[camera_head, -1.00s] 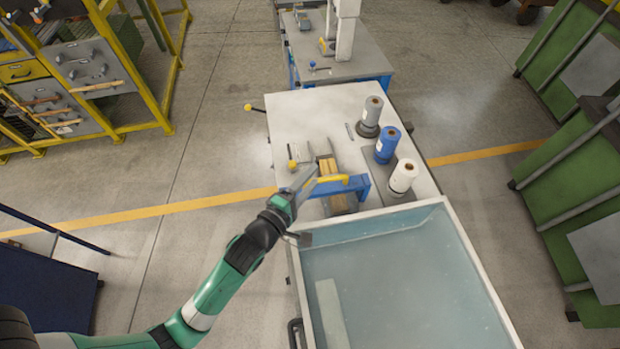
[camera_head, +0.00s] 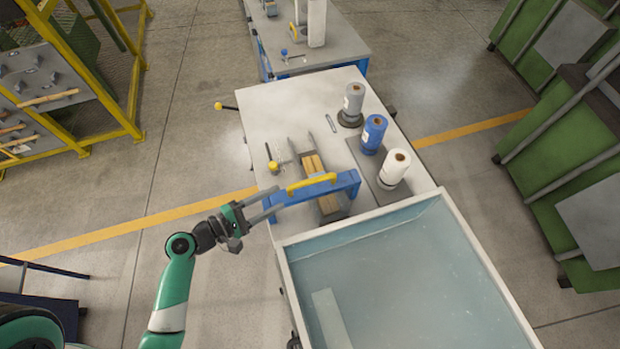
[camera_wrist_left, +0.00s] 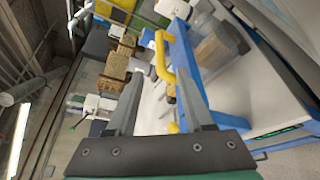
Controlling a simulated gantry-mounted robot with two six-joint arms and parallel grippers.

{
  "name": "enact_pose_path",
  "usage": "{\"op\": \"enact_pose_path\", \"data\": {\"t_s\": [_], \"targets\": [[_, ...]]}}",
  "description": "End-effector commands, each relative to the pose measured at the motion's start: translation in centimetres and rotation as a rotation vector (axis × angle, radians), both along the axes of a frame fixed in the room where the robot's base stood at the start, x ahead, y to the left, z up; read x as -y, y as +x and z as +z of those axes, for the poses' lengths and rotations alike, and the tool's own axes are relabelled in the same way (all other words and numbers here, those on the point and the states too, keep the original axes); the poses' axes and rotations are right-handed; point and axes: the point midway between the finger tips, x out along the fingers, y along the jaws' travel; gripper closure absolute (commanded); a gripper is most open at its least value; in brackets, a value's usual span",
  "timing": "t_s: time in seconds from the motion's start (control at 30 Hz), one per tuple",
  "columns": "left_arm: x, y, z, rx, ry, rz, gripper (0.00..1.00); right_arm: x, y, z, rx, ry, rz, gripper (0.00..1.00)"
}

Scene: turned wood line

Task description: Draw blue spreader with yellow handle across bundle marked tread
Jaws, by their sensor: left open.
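The blue spreader (camera_head: 343,187) lies across the near part of a bundle of light wood strips (camera_head: 313,167) on the white bench. Its yellow handle (camera_head: 311,183) is on top. The bundle sits in a grey holder, and no marking on it is readable. My left gripper (camera_head: 281,201) is open and empty at the spreader's left end, just off the bench edge. In the left wrist view the yellow handle (camera_wrist_left: 160,57) shows beyond and between the open fingers (camera_wrist_left: 165,72), with the blue spreader (camera_wrist_left: 181,50) beside it; contact cannot be told. My right gripper is not in view.
Grey, blue (camera_head: 373,135) and white (camera_head: 393,168) rolls stand right of the bundle. A water-filled tank (camera_head: 405,280) adjoins the bench's near side. A small yellow-and-dark tool (camera_head: 272,163) is left of the bundle. Open floor lies left of the bench.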

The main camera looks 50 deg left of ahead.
Motion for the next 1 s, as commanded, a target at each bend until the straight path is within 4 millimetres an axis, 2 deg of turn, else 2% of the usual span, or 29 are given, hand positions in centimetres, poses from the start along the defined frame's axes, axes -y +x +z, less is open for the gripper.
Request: {"op": "enact_pose_path", "data": {"t_s": [0.2,0.4,0.6,0.73,0.97,1.0], "targets": [[0.4,2.8,-1.0,0.002,0.002,-0.008,0.48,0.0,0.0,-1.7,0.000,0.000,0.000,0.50],[0.9,7.3,-1.6,-0.001,0.001,-0.007,0.48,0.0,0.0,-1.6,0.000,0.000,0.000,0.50],[1.1,10.4,-2.3,-0.001,-0.001,-0.003,0.48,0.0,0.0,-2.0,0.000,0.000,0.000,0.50],[1.2,11.2,-2.4,0.000,0.000,-0.001,0.48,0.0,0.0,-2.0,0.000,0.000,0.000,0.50],[1.1,11.2,-2.5,-0.001,0.000,0.000,0.48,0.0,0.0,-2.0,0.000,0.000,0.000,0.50],[1.1,11.2,-2.4,-0.001,0.000,0.000,0.55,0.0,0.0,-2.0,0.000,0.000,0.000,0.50]]}}
